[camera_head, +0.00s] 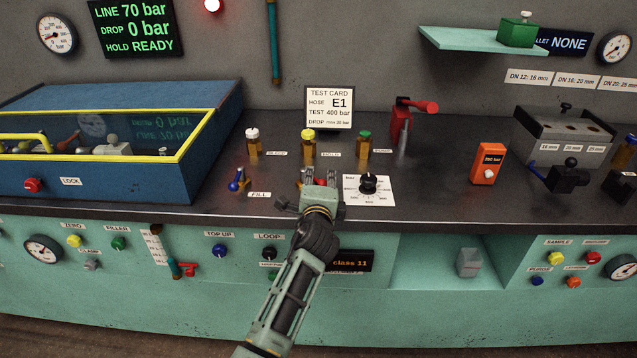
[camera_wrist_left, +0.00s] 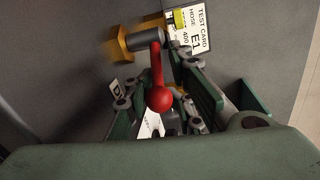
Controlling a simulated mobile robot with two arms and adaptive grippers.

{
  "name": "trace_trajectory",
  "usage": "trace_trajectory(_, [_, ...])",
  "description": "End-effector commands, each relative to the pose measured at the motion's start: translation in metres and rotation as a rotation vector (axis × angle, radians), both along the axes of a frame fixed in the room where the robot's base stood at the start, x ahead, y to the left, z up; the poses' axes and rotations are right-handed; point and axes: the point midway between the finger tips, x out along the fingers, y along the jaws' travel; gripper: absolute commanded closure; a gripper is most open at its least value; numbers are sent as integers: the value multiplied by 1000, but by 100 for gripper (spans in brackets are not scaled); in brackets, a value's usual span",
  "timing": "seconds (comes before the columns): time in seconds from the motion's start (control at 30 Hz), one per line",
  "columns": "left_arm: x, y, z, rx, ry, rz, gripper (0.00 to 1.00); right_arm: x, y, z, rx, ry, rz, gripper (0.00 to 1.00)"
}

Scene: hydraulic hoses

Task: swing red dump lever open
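The red dump lever has a red arm and a round red knob (camera_wrist_left: 159,98) on a grey and brass valve body (camera_wrist_left: 146,38) in the left wrist view. My left gripper (camera_head: 320,180) is over the lever at the middle of the bench. In the wrist view the open fingers (camera_wrist_left: 166,100) stand on either side of the knob, with gaps visible. Whether either finger touches it is unclear. In the head view the gripper hides most of the lever and its label. My right gripper is not in view.
A blue lever (camera_head: 237,182) labelled FILL stands to the left. A black knob on a white dial plate (camera_head: 384,191) is close on the right. Small capped bottles (camera_head: 308,144) and the test card (camera_head: 330,108) stand behind. A blue box with a yellow-framed window (camera_head: 208,130) is at left.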

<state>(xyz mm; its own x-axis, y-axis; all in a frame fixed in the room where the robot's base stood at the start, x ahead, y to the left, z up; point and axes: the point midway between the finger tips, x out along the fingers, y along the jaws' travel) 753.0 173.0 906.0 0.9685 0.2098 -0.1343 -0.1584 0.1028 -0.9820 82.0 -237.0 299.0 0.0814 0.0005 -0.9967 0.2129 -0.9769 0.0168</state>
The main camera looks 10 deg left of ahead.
Motion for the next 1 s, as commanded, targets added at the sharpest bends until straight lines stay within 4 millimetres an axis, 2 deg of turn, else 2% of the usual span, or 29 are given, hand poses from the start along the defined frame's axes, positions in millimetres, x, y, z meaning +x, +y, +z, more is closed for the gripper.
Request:
trace_trajectory(0.13, [0, 0, 1, 2, -2, -1, 69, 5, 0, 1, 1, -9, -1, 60])
trace_trajectory(0.43, [-1, 0, -1, 4, 3, 1, 69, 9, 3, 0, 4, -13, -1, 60])
trace_trajectory(0.57, [-9, -1, -1, 5, 3, 1, 69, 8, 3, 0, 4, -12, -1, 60])
trace_trajectory(0.67, [-22, -4, 1, 5, 3, 1, 69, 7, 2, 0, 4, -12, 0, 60])
trace_trajectory(1.0, [-86, -19, 10, 3, 3, 0, 69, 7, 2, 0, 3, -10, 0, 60])
